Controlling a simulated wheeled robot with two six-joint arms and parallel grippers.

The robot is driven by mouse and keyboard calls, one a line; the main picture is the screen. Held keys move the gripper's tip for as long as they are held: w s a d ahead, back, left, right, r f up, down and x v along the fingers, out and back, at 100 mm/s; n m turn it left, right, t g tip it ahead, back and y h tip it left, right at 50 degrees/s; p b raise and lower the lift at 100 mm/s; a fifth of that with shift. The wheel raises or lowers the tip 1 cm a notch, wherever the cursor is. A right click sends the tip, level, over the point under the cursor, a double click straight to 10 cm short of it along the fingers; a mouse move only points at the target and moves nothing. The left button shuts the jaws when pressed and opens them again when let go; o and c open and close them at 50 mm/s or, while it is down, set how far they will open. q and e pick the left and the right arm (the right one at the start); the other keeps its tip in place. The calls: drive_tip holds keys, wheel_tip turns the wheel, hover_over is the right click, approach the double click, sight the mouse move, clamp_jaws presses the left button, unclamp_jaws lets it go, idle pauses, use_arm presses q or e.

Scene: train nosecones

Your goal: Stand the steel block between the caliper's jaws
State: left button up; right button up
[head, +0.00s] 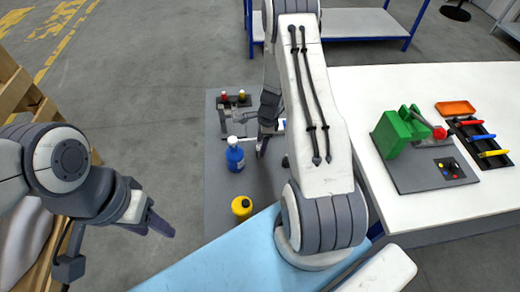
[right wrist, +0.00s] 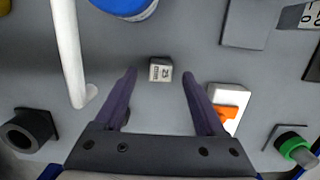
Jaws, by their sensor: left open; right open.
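The steel block (right wrist: 160,70) is a small grey block with a pale face marked 25. In the right wrist view it sits on the grey surface, between the fingertips of my right gripper (right wrist: 159,76). The gripper is open, with a gap on both sides of the block. In the head view my right gripper (head: 264,143) is over the grey panel, partly behind its own arm, and I cannot make out the block there. I cannot identify the caliper or its jaws with certainty. My left gripper (head: 160,224) is open and empty at the lower left.
A blue bottle (head: 235,157) and a yellow container (head: 241,206) stand on the grey panel (head: 222,200). A white rod (right wrist: 68,50) and a white box with an orange part (right wrist: 229,106) flank my right gripper. A white table (head: 350,95) holds a green device (head: 392,134).

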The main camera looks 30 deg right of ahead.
wheel_tip(320, 180, down, 2)
drive_tip(key=shift+w+a+f, duration=0.1)
drive_tip(key=shift+a, duration=0.05)
clamp_jaws()
drive_tip(key=shift+r, duration=0.25)
